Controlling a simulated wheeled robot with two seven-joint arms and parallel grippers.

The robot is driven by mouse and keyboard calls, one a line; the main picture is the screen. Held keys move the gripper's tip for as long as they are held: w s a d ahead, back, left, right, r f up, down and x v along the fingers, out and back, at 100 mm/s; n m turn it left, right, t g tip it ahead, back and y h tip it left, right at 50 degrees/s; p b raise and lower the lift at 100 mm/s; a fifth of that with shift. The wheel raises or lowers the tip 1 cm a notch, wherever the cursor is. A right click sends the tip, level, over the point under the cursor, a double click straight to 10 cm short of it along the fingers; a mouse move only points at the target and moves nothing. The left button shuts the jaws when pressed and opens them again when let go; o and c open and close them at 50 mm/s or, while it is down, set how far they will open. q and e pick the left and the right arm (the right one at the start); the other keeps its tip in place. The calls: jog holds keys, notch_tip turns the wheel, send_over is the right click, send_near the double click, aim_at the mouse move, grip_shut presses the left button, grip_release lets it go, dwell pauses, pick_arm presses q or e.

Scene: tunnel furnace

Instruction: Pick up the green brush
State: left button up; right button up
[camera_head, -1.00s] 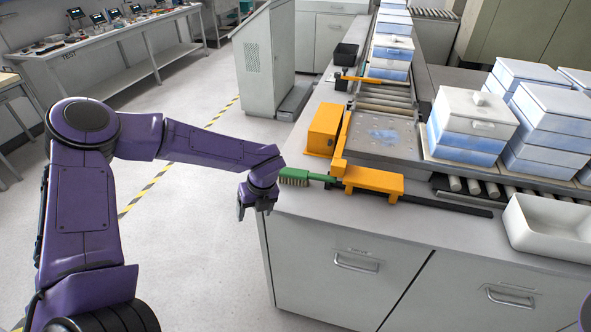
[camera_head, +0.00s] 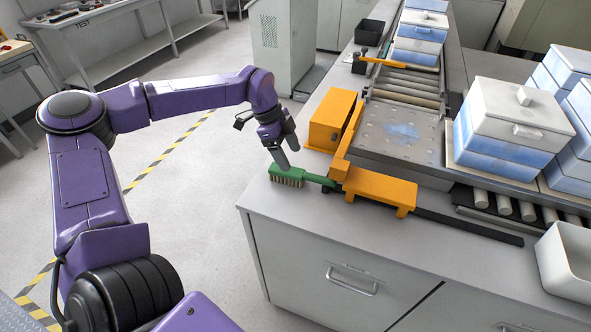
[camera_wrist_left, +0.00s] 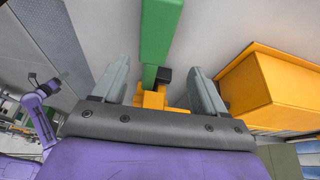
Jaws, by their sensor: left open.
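The green brush (camera_head: 318,179) lies on the grey counter near its front left corner, bristles down, its handle pointing right toward an orange fixture. My left gripper (camera_head: 286,156) points down at the brush head, with its fingers open and apart. In the left wrist view, the brush (camera_wrist_left: 160,30) runs between the two grey fingers of the gripper (camera_wrist_left: 158,68), with space on both sides. I cannot tell whether the fingertips touch the brush or the counter.
An orange block (camera_head: 331,121) stands on the counter just behind the brush, close to the left gripper. An orange bracket (camera_head: 380,190) sits at the handle's right end. White-and-blue boxes (camera_head: 510,125) stand on rollers to the right.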

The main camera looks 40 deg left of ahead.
aim_at(295, 172)
pick_arm(q)
jog(key=shift+s+d+f, duration=0.4)
jog(key=shift+s+f, duration=0.05)
jog(key=shift+f, duration=0.3)
jog(key=p+x, duration=0.2)
jog(key=x, duration=0.3)
jog(key=shift+w+f, duration=0.2)
jog(key=shift+f, duration=0.1)
jog(key=shift+d, duration=0.1)
jog(key=c, duration=1.1)
pick_arm(e)
notch_tip(295, 172, up, 3)
jog(key=shift+s+f, duration=0.15)
jog(key=shift+f, duration=0.05)
